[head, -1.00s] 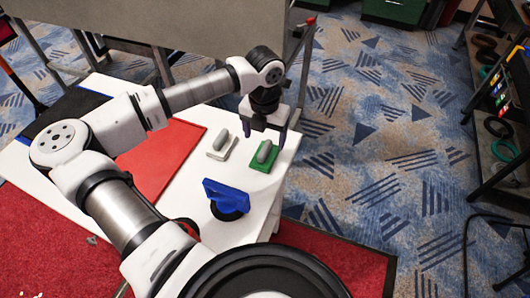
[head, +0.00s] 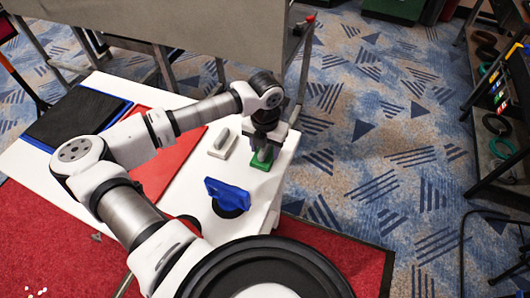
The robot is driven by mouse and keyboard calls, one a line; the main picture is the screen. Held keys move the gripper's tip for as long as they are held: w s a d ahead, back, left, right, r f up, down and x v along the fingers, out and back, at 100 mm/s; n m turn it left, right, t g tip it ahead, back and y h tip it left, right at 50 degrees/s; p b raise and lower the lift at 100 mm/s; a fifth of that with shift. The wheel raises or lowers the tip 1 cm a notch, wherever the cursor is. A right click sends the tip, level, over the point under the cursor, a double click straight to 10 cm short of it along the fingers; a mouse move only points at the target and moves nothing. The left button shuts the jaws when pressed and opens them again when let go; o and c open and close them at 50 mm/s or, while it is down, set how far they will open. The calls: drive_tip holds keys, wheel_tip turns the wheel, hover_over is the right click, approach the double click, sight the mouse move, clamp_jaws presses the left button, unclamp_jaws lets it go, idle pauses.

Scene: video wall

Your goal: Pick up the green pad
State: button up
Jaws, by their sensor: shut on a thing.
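The green pad (head: 261,163) has a grey handle on top and sits at the right end of the white table. My gripper (head: 264,150) is directly above it, pointing down, with its fingers shut around the handle. The handle is mostly hidden by the fingers. The pad appears to be at table level; I cannot tell whether it touches the table.
A white pad with a grey handle (head: 222,143) lies just left of the green one. A blue object on a black disc (head: 228,196) stands nearer. A red sheet (head: 160,172) and a black mat (head: 78,115) lie left on the white table (head: 190,187).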

drive_tip(key=shift+r, duration=0.1)
drive_tip(key=shift+c, duration=0.2)
wheel_tip(320, 180, up, 20)
drive_tip(key=b, duration=0.3)
drive_tip(key=shift+b, duration=0.4)
drive_tip(key=shift+o, duration=1.4)
drive_tip(key=shift+c, duration=0.9)
drive_tip(key=shift+s, duration=0.1)
